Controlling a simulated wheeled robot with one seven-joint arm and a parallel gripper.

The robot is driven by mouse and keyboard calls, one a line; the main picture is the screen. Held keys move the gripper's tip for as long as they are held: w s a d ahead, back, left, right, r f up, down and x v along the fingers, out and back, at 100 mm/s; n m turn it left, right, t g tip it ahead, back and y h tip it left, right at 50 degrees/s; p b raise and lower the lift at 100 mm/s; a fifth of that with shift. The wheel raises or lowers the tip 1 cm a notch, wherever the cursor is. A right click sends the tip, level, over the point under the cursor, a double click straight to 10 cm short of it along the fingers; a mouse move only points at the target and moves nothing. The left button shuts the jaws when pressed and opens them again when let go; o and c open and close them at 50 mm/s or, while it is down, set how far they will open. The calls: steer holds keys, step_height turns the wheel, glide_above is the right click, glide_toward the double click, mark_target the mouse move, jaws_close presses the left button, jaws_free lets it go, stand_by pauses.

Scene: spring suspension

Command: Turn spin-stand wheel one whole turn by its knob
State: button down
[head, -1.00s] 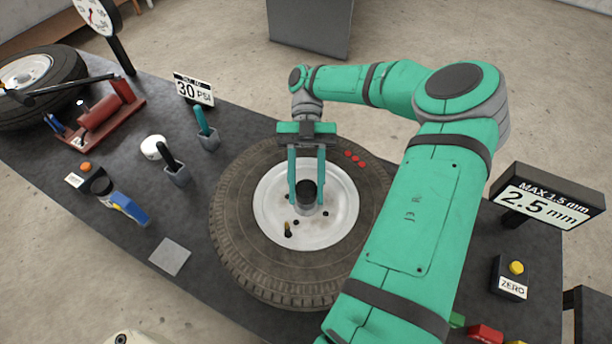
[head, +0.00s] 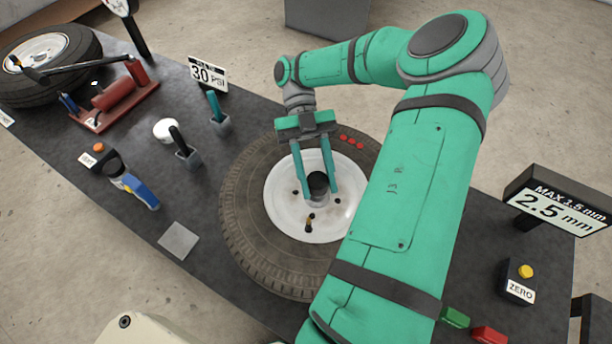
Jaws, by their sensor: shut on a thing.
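The spin-stand wheel (head: 250,240) lies flat on the dark bench, a black tyre with a white rim (head: 284,210). A short dark knob (head: 318,181) stands at the hub in the middle of the rim. My gripper (head: 321,191) reaches down from behind, its two teal fingers on either side of the knob and shut on it. A valve stem (head: 310,219) shows in front of the hub. My arm hides the wheel's right part.
A gauge display (head: 548,204) reading 2.5 mm and a ZERO button box (head: 519,281) stand at right. At left are a 30 PSI sign (head: 208,74), tool holders, a blue-handled tool (head: 138,189), a red pump-like device (head: 112,95) and another wheel (head: 45,60). A grey pad (head: 179,241) lies near the front.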

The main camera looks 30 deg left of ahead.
steer(key=shift+d+h, duration=0.1)
steer(key=shift+h, duration=0.2)
steer(key=shift+w+n+t, duration=0.1)
steer(key=shift+n+t, duration=0.3)
steer(key=shift+n, duration=0.1)
steer(key=shift+a, duration=0.2)
steer(key=shift+d+r, duration=0.1)
steer(key=c, duration=1.2)
jaws_free()
steer(key=shift+o, duration=0.2)
